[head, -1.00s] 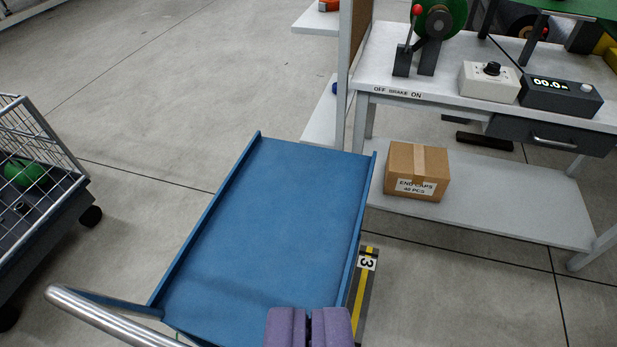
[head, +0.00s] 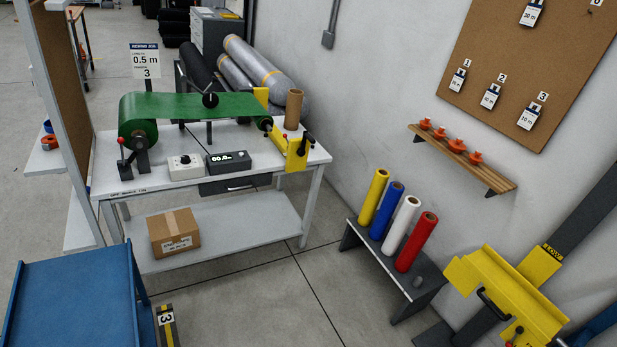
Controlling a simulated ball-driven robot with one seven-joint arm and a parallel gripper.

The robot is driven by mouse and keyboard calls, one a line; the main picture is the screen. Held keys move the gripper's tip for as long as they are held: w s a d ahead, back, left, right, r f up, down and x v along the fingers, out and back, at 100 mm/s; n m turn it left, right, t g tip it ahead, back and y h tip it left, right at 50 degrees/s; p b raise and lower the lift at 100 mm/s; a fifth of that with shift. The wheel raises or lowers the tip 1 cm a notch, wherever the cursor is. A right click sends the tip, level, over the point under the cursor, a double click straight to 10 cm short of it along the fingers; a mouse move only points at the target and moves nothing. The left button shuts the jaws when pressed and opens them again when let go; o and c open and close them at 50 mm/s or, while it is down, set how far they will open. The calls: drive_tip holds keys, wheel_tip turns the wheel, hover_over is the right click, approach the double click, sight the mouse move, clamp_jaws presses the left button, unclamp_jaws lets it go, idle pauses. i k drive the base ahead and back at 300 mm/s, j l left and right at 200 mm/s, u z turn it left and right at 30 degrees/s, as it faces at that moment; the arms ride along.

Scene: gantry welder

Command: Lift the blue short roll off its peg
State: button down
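The blue short roll (head: 386,211) stands upright, leaning slightly in the picture, on a low dark grey stand (head: 397,268) against the wall. It is between a yellow roll (head: 374,198) and a white roll (head: 401,225). A red roll (head: 416,243) stands at the near end of the row. The peg under the blue roll is hidden inside it. My gripper is not in view now.
A workbench (head: 305,158) with a green web stands left of the rolls, a cardboard box (head: 174,232) on its lower shelf. A blue cart tray (head: 70,300) is at lower left. A yellow bracket (head: 510,295) stands at right. Open floor (head: 290,290) lies between.

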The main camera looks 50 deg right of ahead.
sight(395, 190)
drive_tip(key=z, duration=2.05)
drive_tip(key=i+u, duration=0.15)
drive_tip(key=i, duration=3.85)
